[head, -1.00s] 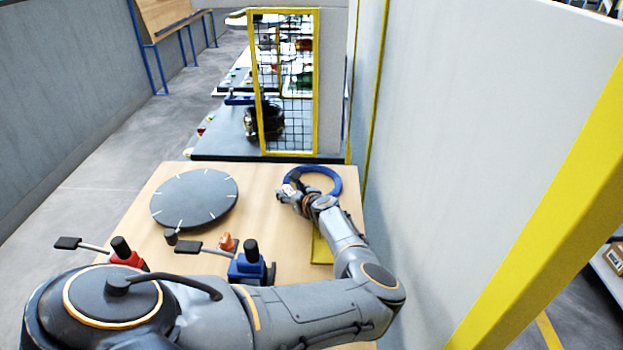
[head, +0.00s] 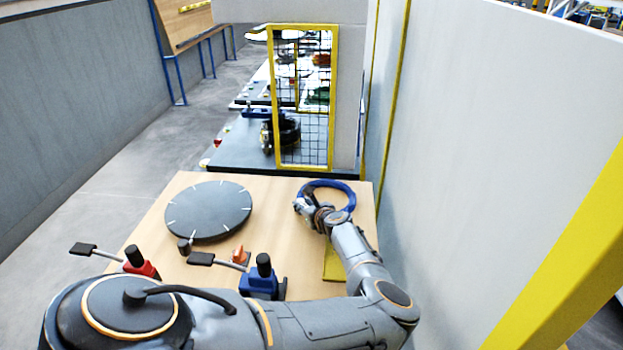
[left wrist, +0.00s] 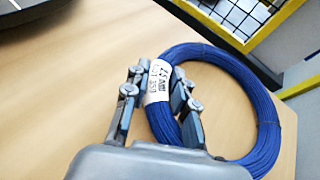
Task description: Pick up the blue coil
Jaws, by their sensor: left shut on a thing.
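The blue coil (head: 345,187) is a ring of blue wire at the far right of the wooden table (head: 150,222). In the left wrist view the coil (left wrist: 268,125) has a white label (left wrist: 157,82) with dark print wrapped around its near left side. My left gripper (head: 303,204) reaches the coil's left side. In the left wrist view its fingers (left wrist: 155,95) stand on both sides of the labelled part and are shut on it. The coil looks flat at table level; I cannot tell whether it is lifted. My right gripper is not in view.
A dark round turntable (head: 208,210) with white marks lies left of the coil. A red clamp (head: 140,264) and a blue clamp (head: 262,281) stand nearer on the table. A grey wall (head: 470,130) borders the right side. A yellow-framed mesh panel (head: 305,95) stands behind.

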